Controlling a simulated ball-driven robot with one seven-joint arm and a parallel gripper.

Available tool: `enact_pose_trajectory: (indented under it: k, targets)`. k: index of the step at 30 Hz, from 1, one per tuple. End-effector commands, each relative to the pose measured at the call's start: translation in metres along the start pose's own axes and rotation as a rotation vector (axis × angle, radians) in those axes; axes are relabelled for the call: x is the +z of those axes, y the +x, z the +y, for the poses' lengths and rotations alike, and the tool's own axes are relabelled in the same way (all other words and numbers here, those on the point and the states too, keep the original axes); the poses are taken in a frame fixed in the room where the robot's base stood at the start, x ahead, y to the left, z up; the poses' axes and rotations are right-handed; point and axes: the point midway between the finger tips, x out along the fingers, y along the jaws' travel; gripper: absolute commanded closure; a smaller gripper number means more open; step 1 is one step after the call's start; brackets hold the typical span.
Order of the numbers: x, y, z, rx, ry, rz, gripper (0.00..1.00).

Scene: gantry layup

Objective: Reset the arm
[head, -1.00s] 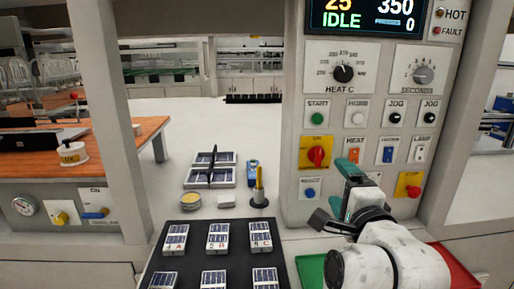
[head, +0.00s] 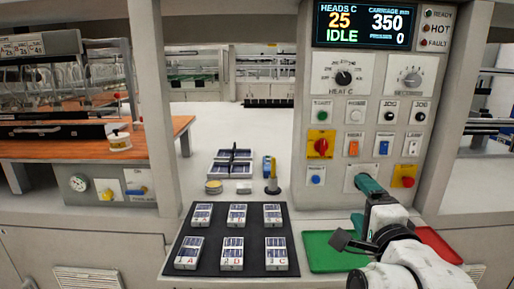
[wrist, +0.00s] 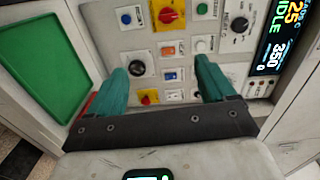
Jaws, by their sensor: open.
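My gripper (wrist: 165,80) shows in the wrist view as two teal fingers spread wide apart with nothing between them. The control panel (wrist: 185,50) with its buttons and knobs lies beyond the fingers. In the head view my gripper (head: 366,186) is at the lower right, in front of the lower part of the control panel (head: 340,130). Its fingertips partly hide a small plate there; whether they touch the panel I cannot tell. My white arm comes in from the bottom right corner.
A black mat (head: 226,269) with several small labelled blocks lies left of my arm. A green tray (head: 322,252) and a red tray (head: 438,246) flank the arm.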

Motion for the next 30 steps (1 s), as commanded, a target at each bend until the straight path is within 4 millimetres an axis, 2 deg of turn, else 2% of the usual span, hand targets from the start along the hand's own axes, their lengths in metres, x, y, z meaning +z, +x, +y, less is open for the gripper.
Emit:
enact_pose_trajectory:
  k: [7, 11, 17, 20, 23, 27, 30]
  targets:
    - [-0.010, -0.009, 0.039, 0.103, -0.165, -0.011, 0.17]
    - [-0.018, -0.018, 0.069, 0.185, -0.289, -0.027, 0.17]
    - [-0.035, -0.047, 0.136, 0.365, -0.533, -0.090, 0.17]
    - [-0.048, -0.075, 0.183, 0.496, -0.686, -0.155, 0.17]
    - [-0.059, -0.116, 0.237, 0.650, -0.848, -0.263, 0.17]
    - [-0.067, -0.185, 0.306, 0.845, -1.029, -0.466, 0.17]
    - [-0.068, -0.239, 0.346, 0.960, -1.119, -0.639, 0.17]
